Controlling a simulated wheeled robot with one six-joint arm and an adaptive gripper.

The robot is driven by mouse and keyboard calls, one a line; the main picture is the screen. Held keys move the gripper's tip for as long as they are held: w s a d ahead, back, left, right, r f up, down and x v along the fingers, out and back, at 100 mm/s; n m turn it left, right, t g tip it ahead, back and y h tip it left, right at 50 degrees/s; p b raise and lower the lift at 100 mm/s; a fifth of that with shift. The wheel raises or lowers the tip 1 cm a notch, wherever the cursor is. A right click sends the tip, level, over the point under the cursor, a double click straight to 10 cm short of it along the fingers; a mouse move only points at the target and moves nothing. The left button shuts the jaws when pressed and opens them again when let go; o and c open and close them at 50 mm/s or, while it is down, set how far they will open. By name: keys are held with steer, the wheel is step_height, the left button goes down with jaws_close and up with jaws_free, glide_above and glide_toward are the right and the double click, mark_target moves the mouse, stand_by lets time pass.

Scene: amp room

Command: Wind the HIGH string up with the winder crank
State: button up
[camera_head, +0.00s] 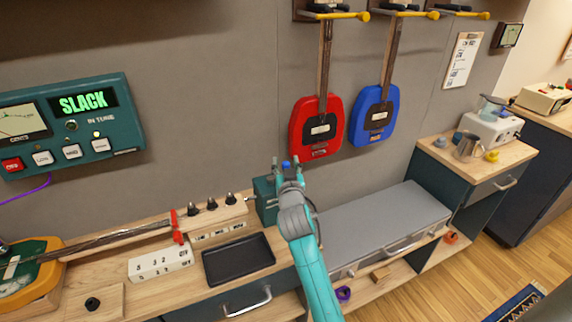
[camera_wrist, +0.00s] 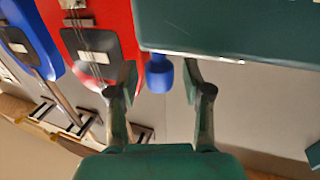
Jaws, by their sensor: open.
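My gripper (camera_head: 286,170) is open at the front of a dark green box (camera_head: 266,202), which looks like the winder housing. A blue knob (camera_head: 286,164), seemingly the crank's handle, shows between the fingertips. In the wrist view the blue knob (camera_wrist: 159,74) lies between my open fingers (camera_wrist: 160,80), with a gap to the right finger; contact on the left is unclear. The crank arm is hidden. A stringed instrument (camera_head: 20,272) lies on the bench, its headstock (camera_head: 215,214) bearing three dark pegs (camera_head: 212,203). The tuner (camera_head: 70,125) reads SLACK in green.
A black tray (camera_head: 238,259) and a white numbered block (camera_head: 160,263) lie on the bench. A grey case (camera_head: 375,228) stands to the right. Red (camera_head: 316,127) and blue (camera_head: 375,117) instruments hang on the wall behind.

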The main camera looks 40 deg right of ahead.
steer(key=shift+c, duration=0.3)
jaws_close()
steer(key=shift+s+a+m+g+h, duration=0.1)
steer(key=shift+m+g+h, duration=0.2)
steer(key=shift+h, duration=0.1)
steer(key=m+g+h, duration=0.2)
steer(key=s+a+m+g+h, duration=0.1)
steer(key=m+g+h, duration=0.1)
steer(key=g, duration=0.1)
steer(key=s+m+g+h, duration=0.1)
steer(key=m+g, duration=0.1)
steer(key=shift+a+h, duration=0.3)
steer(key=shift+h, duration=0.1)
steer(key=m+g, duration=0.1)
steer(key=g, duration=0.1)
steer(key=a+m+g+h, duration=0.1)
steer(key=m+g, duration=0.1)
steer(key=g, duration=0.1)
steer(key=s+m+g, duration=0.1)
steer(key=m+g, duration=0.1)
steer(key=g, duration=0.1)
steer(key=shift+s+a, duration=0.1)
steer(key=shift+a, duration=0.3)
steer(key=shift+g, duration=0.3)
steer(key=shift+o, duration=0.3)
jaws_free()
